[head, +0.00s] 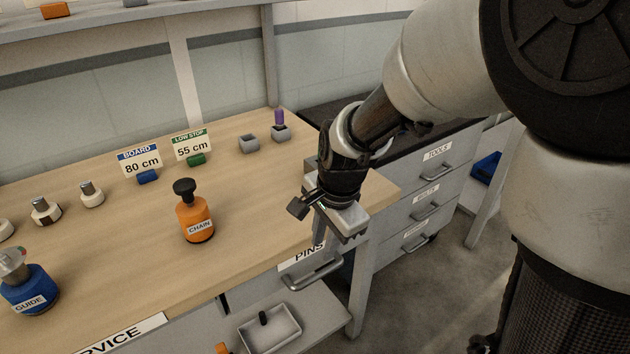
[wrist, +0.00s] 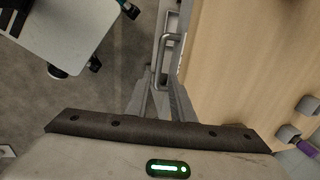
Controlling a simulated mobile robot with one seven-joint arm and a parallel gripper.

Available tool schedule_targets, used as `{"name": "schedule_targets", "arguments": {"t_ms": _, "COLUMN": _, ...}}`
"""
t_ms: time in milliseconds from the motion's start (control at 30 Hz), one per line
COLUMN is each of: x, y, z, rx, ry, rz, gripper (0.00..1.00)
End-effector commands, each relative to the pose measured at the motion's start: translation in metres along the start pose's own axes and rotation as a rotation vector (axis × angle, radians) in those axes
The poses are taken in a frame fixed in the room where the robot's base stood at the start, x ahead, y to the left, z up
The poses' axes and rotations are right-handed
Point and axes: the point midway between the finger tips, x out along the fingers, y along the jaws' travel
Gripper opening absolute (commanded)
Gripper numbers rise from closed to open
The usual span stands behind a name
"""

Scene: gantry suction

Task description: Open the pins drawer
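The pins drawer (head: 262,292) is a grey front under the near edge of the wooden bench, with a PINS label (head: 309,254) partly hidden by my gripper. It looks closed. Its metal bar handle (head: 313,273) shows below the label, and also in the wrist view (wrist: 161,62). My gripper (head: 343,228) points down just above and beside the handle in the head view. In the wrist view its two fingers (wrist: 160,92) look apart, with the near end of the handle at the gap between their tips. I cannot tell whether they touch it.
On the bench (head: 120,230) stand an orange CHAIN bottle (head: 196,222), a blue GUIDE bottle (head: 30,288) and small grey cups (head: 249,145). A shallow tray (head: 270,328) lies below the drawer. A grey drawer cabinet (head: 420,200) stands behind my gripper. The floor (head: 430,290) at right is clear.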

Motion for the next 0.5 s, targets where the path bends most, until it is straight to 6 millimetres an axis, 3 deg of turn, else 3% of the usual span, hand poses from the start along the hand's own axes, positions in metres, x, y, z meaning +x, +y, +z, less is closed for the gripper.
{"name": "schedule_targets", "arguments": {"t_ms": 100, "x": 0.032, "y": 0.002, "z": 0.001, "rx": -0.001, "ry": -0.002, "rz": 0.006, "gripper": 0.22}}
{"name": "schedule_targets", "arguments": {"t_ms": 500, "x": 0.11, "y": 0.002, "z": 0.0, "rx": -0.001, "ry": -0.001, "rz": 0.003, "gripper": 0.22}}
